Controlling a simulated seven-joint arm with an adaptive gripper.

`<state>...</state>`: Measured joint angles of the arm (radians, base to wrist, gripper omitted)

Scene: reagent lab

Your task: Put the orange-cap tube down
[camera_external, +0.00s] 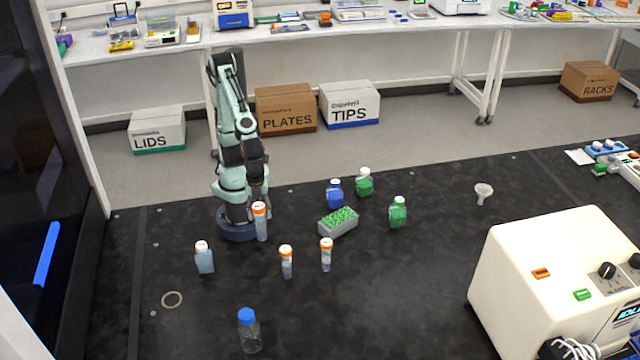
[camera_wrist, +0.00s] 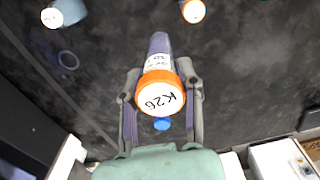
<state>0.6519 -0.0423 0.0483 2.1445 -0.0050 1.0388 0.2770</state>
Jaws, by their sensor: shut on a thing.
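An orange-cap tube (camera_wrist: 160,85) with a white cap top marked "K26" is between my gripper's fingers (camera_wrist: 160,70) in the wrist view, and the gripper is shut on it. In the external view the held tube (camera_external: 261,222) looks upright in front of my arm's base, with my gripper (camera_external: 262,200) beside its upper part. I cannot tell whether its bottom touches the black bench. Two other orange-cap tubes stand to its right, one nearer the front (camera_external: 286,262) and one farther right (camera_external: 326,255).
A white-cap bottle (camera_external: 204,258) stands to the left, and a blue-cap bottle (camera_external: 249,331) at the front. A grey rack with green top (camera_external: 338,221), a blue bottle (camera_external: 335,194) and green bottles (camera_external: 398,213) stand to the right. A ring (camera_external: 172,299) lies front left. The front middle bench is clear.

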